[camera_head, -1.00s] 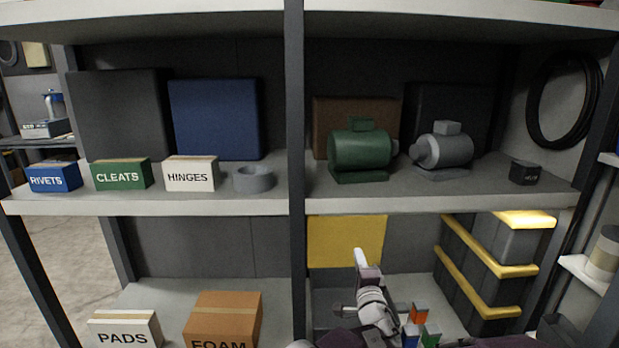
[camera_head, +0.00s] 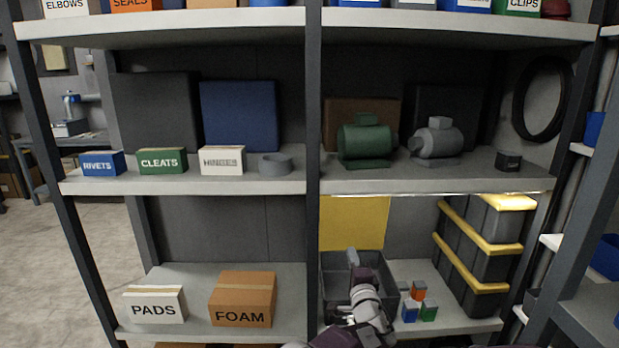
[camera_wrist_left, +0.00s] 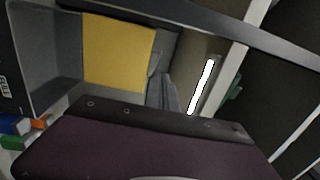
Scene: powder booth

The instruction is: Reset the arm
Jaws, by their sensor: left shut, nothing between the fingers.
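My left gripper (camera_head: 352,258) is shut and empty. It points up and away from me in front of the lower right shelf bay, with my left arm coming up from the bottom of the head view. In that view it overlaps an open dark grey bin (camera_head: 393,264); I cannot tell whether it is inside the bin or in front of it. In the left wrist view the purple gripper body fills the bottom, and its fingertips are hard to make out. My right gripper is not in view.
Small orange (camera_head: 418,290), blue (camera_head: 410,311) and green (camera_head: 429,310) blocks lie right of the bin. A yellow panel (camera_head: 354,222) stands behind. Stacked dark cases with yellow bands (camera_head: 482,250) stand at right. A shelf post (camera_head: 313,230) rises to the left.

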